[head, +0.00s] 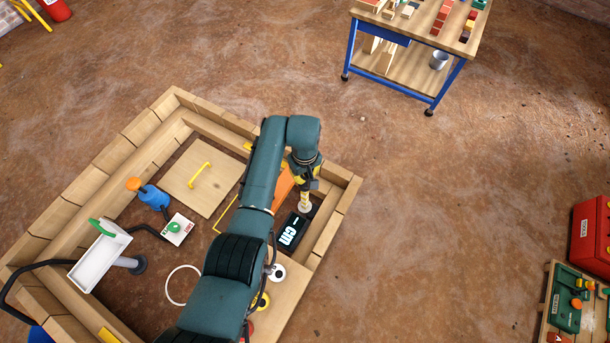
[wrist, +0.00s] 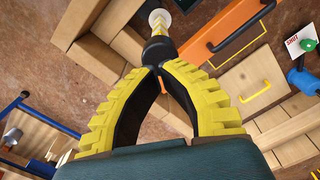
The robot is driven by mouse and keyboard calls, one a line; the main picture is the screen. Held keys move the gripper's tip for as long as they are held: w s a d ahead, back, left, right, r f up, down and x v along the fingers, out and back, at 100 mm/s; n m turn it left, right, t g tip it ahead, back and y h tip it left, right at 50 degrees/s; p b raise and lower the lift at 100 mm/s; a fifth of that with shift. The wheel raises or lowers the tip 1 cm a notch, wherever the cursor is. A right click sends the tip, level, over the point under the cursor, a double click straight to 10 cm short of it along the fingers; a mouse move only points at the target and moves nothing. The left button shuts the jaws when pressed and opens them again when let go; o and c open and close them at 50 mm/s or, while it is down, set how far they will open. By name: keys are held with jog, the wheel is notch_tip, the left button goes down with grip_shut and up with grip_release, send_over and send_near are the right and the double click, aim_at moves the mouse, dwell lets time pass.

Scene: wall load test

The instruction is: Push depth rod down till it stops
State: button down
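The depth rod (head: 305,199) is a pale rod with yellow bands, standing near the right inner corner of the timber frame. It also shows at the top of the wrist view (wrist: 160,21), with a black knob (wrist: 156,49) at its near end. My gripper (head: 304,179) is above the rod in the head view. In the wrist view its yellow fingers (wrist: 153,70) arch together with their tips almost meeting, right at the knob. The knob lies just beyond the tips; whether they touch it I cannot tell. The rod's lower end is partly hidden.
A black "cm" display box (head: 291,232) stands beside the rod. The timber wall (head: 332,219) is close on the right. An orange panel (wrist: 232,24) with a black handle is nearby. A workbench (head: 400,72) stands farther back; bare floor lies between.

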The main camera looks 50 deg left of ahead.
aim_at(305, 187)
jog(key=shift+f+b, duration=8)
jog(key=shift+f, duration=1.2)
notch_tip(305, 187, up, 10)
jog(key=p, duration=1)
jog(key=shift+r, duration=0.15)
